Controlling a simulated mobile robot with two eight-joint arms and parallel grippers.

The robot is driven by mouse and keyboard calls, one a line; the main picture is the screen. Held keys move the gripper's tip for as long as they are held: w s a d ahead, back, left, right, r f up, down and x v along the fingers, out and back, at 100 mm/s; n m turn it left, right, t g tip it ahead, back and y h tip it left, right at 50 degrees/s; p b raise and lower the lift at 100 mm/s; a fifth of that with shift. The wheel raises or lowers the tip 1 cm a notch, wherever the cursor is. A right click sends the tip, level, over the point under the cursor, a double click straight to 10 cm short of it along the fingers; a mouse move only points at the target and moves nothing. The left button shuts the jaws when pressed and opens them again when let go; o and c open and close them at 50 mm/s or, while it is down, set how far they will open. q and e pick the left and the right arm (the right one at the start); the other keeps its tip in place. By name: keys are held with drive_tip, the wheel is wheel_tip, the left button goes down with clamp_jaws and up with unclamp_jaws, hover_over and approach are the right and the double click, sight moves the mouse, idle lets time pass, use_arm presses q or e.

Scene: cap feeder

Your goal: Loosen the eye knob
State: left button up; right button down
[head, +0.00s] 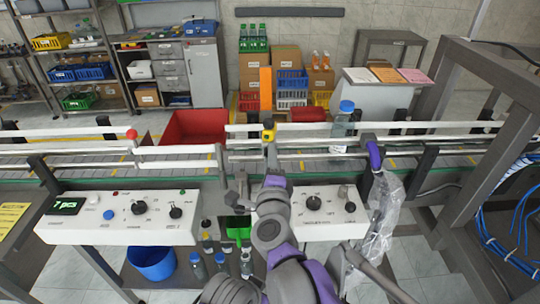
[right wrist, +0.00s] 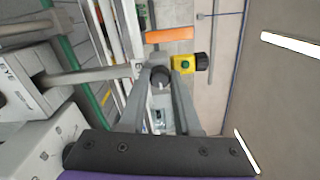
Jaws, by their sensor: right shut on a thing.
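The yellow photo eye (head: 268,135) stands on the near conveyor rail in the head view. In the right wrist view the yellow eye (right wrist: 182,63) has a black end piece and sits just past my fingertips. A dark round knob (right wrist: 160,76) shows between the two fingers of my right gripper (right wrist: 172,72), by a grey bracket. The right gripper is shut on this knob. In the head view the right gripper (head: 269,154) reaches up to the rail below the eye, and the arm hides much of the knob and bracket. My left gripper is not in view.
White guard rails (head: 180,149) run along the conveyor. A clear bottle with a blue cap (head: 343,122) stands on it at right. Control boxes (head: 122,218) sit left and right of my arm. A clear plastic bag (head: 381,215) hangs at the right.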

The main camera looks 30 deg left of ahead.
drive_tip(key=shift+m, duration=1.3)
drive_tip(key=c, duration=0.6)
unclamp_jaws()
drive_tip(key=v, duration=1.1)
